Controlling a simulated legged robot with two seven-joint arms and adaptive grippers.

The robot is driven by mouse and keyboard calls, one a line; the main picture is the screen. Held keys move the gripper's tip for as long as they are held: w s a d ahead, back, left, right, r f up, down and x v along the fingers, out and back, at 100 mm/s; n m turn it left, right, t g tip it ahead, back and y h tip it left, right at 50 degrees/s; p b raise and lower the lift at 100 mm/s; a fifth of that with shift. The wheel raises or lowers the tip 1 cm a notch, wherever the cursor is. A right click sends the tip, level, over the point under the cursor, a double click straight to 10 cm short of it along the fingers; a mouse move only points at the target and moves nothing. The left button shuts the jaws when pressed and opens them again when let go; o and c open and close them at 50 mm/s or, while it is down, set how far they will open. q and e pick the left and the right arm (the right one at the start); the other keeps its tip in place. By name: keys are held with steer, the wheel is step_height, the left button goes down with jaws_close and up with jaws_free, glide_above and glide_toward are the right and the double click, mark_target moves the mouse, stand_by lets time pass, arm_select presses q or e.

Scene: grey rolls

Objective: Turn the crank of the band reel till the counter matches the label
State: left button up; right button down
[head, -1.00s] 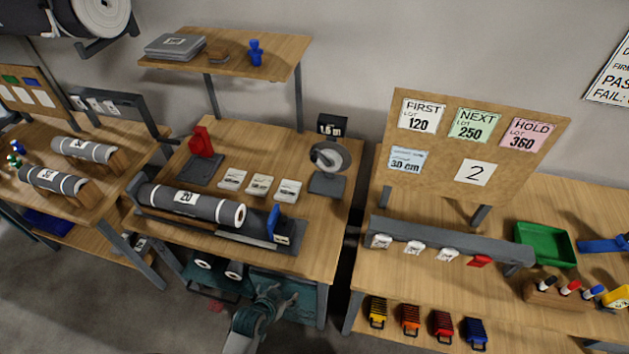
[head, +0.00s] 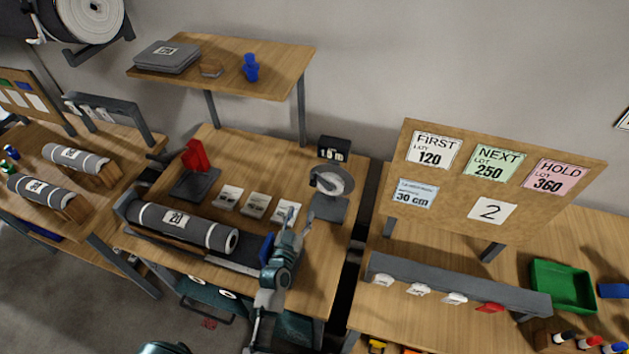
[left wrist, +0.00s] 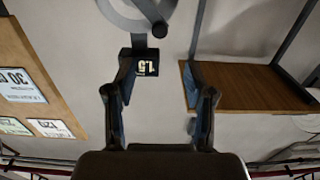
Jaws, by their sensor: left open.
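The band reel (head: 331,180), a pale disc on a grey stand, stands at the right of the middle bench. Its dark crank lies across its face; the crank's knob (left wrist: 159,30) shows in the left wrist view. The black counter (head: 333,150) behind it seems to read 1.5; it shows also in the left wrist view (left wrist: 148,69). A blue label (head: 414,194) on the board reads 30 cm. My left gripper (head: 297,222) is open and empty over the bench's front right, before the reel and apart from it. Its spread fingers (left wrist: 158,82) show in the left wrist view.
A grey roll (head: 185,225) lies in a cradle along the bench front. Several cards (head: 256,205) and a red-topped stand (head: 195,165) are left of the reel. A shelf (head: 230,75) stands behind. A gap separates this bench from the right one, which bears a rail (head: 460,285).

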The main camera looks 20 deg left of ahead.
arm_select(q)
glide_toward(313, 186)
steer(key=w, duration=1)
steer(key=shift+d+r, duration=0.15)
steer(key=shift+w, duration=0.55)
jaws_close()
arm_select(e)
steer(key=shift+w+a, duration=0.15)
steer(key=shift+w, duration=0.15)
